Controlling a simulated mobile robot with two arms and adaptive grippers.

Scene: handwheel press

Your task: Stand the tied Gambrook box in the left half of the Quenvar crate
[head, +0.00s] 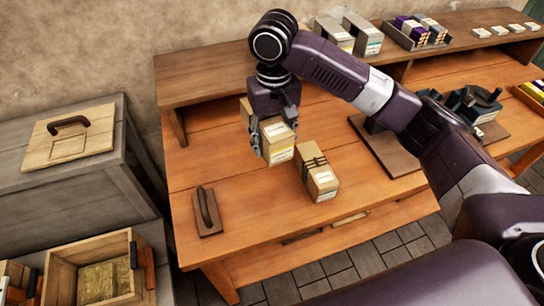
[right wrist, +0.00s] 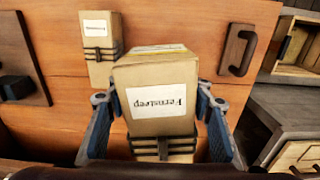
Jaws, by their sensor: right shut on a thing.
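My right gripper (head: 272,130) is shut on a tan box (head: 279,143) and holds it over the table. In the right wrist view, between the fingers (right wrist: 160,125), the held box (right wrist: 158,68) has a dark band near its lower end and an upside-down label that seems to read "Fernstrep". A second tan box (head: 320,180), tied with dark cord, stands on the table to its right; it also shows in the right wrist view (right wrist: 98,28). Its label is too small to read. An open wooden crate (head: 123,245) with straw-coloured filling is at lower left; no crate name is readable.
A dark board with a handle (head: 207,212) lies on the wooden table (head: 250,215). A handled wooden lid (head: 72,138) lies on the grey cabinet (head: 60,190). A dark press (head: 470,105) stands at the right. Boxes line the back shelf (head: 200,85).

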